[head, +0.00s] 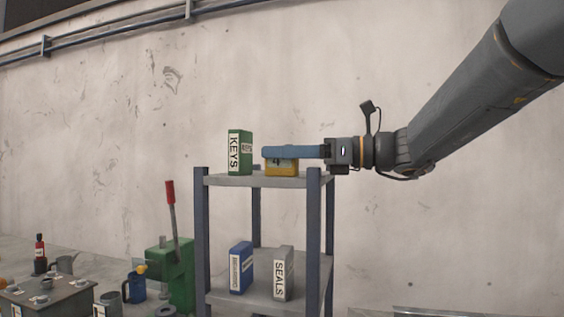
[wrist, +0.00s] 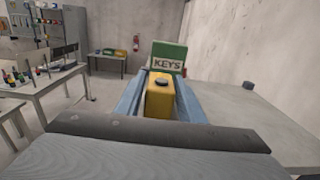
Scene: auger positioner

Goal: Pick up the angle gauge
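A yellow block-like thing with a dark round knob on top, which I take to be the angle gauge (wrist: 160,98), stands between the two blue fingers of my gripper (wrist: 161,85) in the wrist view. In the head view the gauge (head: 281,169) rests on the top shelf with a dark mark on its face. My gripper (head: 290,152) reaches in level from the right, and its near finger hides the gauge's upper part. The fingers are spread, one on each side of the gauge. Contact with its sides cannot be made out.
A green KEYS box (head: 240,152) stands just beyond the fingertips on the top shelf (head: 228,181). A blue box (head: 241,268) and a grey SEALS box (head: 283,273) stand on the lower shelf. A green press with a red-handled lever (head: 172,205) is left of the rack.

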